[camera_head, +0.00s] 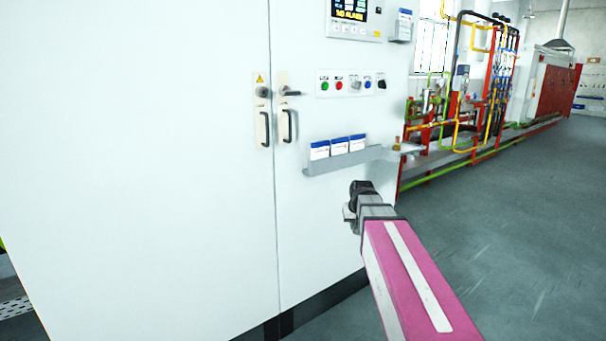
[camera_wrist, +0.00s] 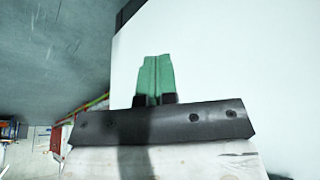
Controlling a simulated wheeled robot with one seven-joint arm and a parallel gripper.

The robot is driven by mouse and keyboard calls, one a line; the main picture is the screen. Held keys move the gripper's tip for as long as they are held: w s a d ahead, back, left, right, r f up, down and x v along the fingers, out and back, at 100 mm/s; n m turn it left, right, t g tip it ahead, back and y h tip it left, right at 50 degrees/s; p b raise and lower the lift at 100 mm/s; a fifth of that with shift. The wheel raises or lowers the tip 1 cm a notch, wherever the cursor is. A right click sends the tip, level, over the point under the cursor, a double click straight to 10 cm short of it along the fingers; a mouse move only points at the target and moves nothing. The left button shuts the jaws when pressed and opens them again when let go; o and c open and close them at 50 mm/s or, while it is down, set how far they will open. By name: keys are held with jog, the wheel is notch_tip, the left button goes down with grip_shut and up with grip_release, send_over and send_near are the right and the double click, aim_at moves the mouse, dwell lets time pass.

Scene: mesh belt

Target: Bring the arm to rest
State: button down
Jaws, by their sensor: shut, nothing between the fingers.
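My gripper shows in the wrist view (camera_wrist: 157,62) with its two green fingers pressed together and nothing between them. The white side of a cabinet lies behind the fingers in that view, with the grey floor to the left. In the head view my pink arm reaches up from the lower right, and its dark end is in front of the white cabinet (camera_head: 150,180), below a small shelf. The fingers cannot be made out in the head view.
The cabinet has two door handles (camera_head: 288,126), a button panel (camera_head: 350,83) and a shelf (camera_head: 342,161) with several blue-and-white boxes. Red, yellow and green pipework (camera_head: 470,95) stands at the back right. Grey floor (camera_head: 520,230) is clear on the right.

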jog(key=s+f+g, duration=0.4)
jog(key=s+f, duration=1.3)
jog(key=s, duration=0.2)
jog(key=shift+s+f, duration=0.15)
jog(key=shift+f, duration=0.15)
dwell(0.5)
